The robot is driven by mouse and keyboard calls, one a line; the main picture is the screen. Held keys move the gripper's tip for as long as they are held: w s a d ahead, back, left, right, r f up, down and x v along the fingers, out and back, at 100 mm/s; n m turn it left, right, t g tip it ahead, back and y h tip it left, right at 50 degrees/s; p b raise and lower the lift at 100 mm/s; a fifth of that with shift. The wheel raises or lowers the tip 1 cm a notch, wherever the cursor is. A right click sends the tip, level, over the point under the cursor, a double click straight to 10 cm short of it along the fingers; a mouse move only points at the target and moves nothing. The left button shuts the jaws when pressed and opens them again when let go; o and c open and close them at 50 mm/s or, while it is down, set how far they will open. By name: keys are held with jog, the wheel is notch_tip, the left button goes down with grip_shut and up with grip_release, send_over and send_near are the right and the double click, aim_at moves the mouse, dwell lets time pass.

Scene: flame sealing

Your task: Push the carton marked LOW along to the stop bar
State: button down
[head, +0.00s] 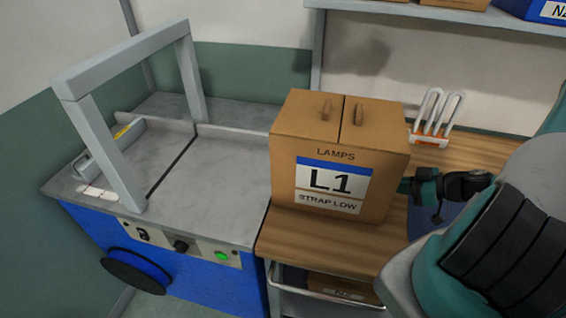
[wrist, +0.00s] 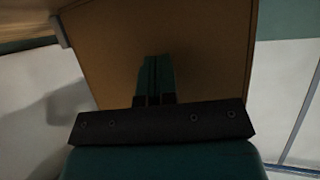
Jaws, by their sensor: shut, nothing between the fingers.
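The carton (head: 325,163) is brown cardboard with a label reading LAMPS, L1, STRAP LOW. It stands upright on the wooden bench, at the right end of the grey strapping table. My gripper (head: 407,186) is at the carton's right side, low down, with its fingertips at or very near the side wall. In the wrist view the carton's side (wrist: 185,50) fills the middle, and my gripper (wrist: 154,62) is shut in front of it, holding nothing. Whether the tips touch cannot be told. A low grey bar (head: 108,148) with a yellow mark, possibly the stop bar, lies at the table's left end.
A grey arch (head: 125,62) spans the strapping table (head: 225,170), whose top is clear between arch and carton. A dark slot crosses it below the arch. A white coiled lamp (head: 436,117) stands behind on the wooden bench (head: 310,238). A shelf is above.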

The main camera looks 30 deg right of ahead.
jog(key=shift+w+a+b, duration=0.65)
jog(key=shift+w+a, duration=2.05)
jog(key=shift+a, duration=0.3)
jog(key=shift+w+a+b, duration=0.65)
jog(key=shift+w+a, duration=2.1)
jog(key=shift+a, duration=0.2)
jog(key=shift+w+a+b, duration=0.65)
jog(key=shift+w+a, duration=2.05)
jog(key=shift+a, duration=0.3)
jog(key=shift+s+d+f+b, duration=0.1)
jog(key=shift+s+d+b, duration=0.25)
jog(key=shift+s+d, duration=0.5)
jog(key=shift+s+d+b, duration=0.35)
jog(key=shift+s+d, duration=0.3)
jog(key=shift+d, duration=0.35)
jog(key=shift+s+d, duration=0.45)
